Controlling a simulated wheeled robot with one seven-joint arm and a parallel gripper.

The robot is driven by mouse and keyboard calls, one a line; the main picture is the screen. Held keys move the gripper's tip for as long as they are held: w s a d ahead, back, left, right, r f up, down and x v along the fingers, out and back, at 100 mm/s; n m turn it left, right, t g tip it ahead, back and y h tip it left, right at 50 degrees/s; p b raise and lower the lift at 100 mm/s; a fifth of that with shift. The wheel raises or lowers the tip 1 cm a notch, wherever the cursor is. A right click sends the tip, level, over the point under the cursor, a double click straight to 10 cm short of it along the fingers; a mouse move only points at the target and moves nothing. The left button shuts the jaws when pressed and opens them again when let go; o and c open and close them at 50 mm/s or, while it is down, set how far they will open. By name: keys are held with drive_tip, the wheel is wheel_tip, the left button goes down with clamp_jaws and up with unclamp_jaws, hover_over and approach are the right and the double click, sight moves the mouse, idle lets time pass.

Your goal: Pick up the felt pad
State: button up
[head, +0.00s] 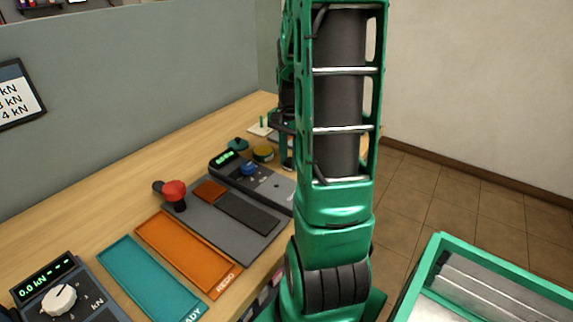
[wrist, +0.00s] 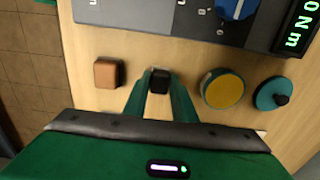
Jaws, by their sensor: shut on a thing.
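My gripper (wrist: 160,88) points down at the wooden bench in the wrist view. Its two green fingers are closed on a small dark block, which I take to be the felt pad (wrist: 160,80). The fingers press on its left and right sides. Whether it still touches the bench is hard to tell. In the head view my gripper (head: 287,158) is at the far part of the bench, partly behind my own arm, and the pad cannot be made out there.
A tan block (wrist: 108,73) stands left of the fingers. A yellow disc with a green rim (wrist: 222,89) and a teal round piece with a black knob (wrist: 272,95) stand right. A grey instrument (wrist: 140,12) lies beyond. Orange (head: 182,248) and teal (head: 145,278) trays lie nearer.

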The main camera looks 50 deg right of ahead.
sight(290, 159)
drive_tip(key=shift+r, duration=0.1)
drive_tip(key=shift+r, duration=0.65)
wheel_tip(290, 159, up, 3)
drive_tip(key=s+a+r, duration=0.2)
drive_tip(key=a+r, duration=0.4)
drive_tip(key=a, duration=0.5)
drive_tip(key=shift+a+r, duration=0.25)
drive_tip(key=o, duration=0.4)
drive_tip(key=c, duration=0.3)
